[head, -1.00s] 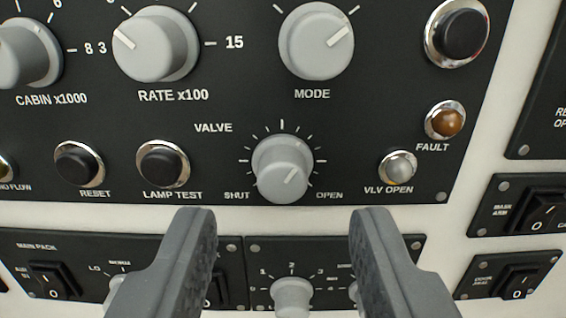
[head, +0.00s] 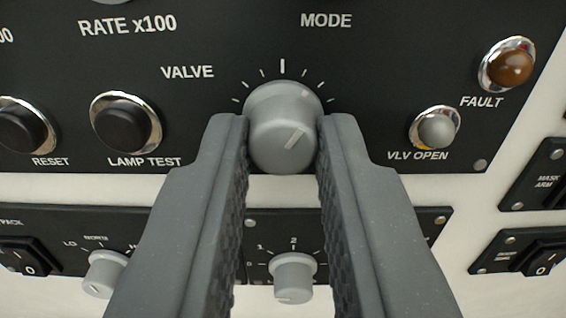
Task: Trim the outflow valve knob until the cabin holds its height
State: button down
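The grey valve knob (head: 283,108) sits low on the black panel under tick marks, below the VALVE label. The line on its face points to the upper right. My gripper (head: 283,130) has one finger on each side of the knob, and the fingers appear closed onto its sides. They cover its lower left and right edges and the SHUT and OPEN labels. The VLV OPEN lamp (head: 437,131) looks grey, with a little amber at its lower rim. The FAULT lamp (head: 509,65) is brownish amber. No cabin height reading is in view.
Black RESET (head: 20,127) and LAMP TEST (head: 124,122) buttons are left of the knob. Below a white strip, a lower panel carries a small knob (head: 293,277) between my fingers and another (head: 106,272) to the left. Rocker switches (head: 547,263) stand at the right.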

jog(key=shift+b, duration=0.45)
jog(key=c, duration=1.3)
grip_release()
jog(key=s+b, duration=0.3)
jog(key=s, duration=1)
jog(key=shift+s, duration=0.4)
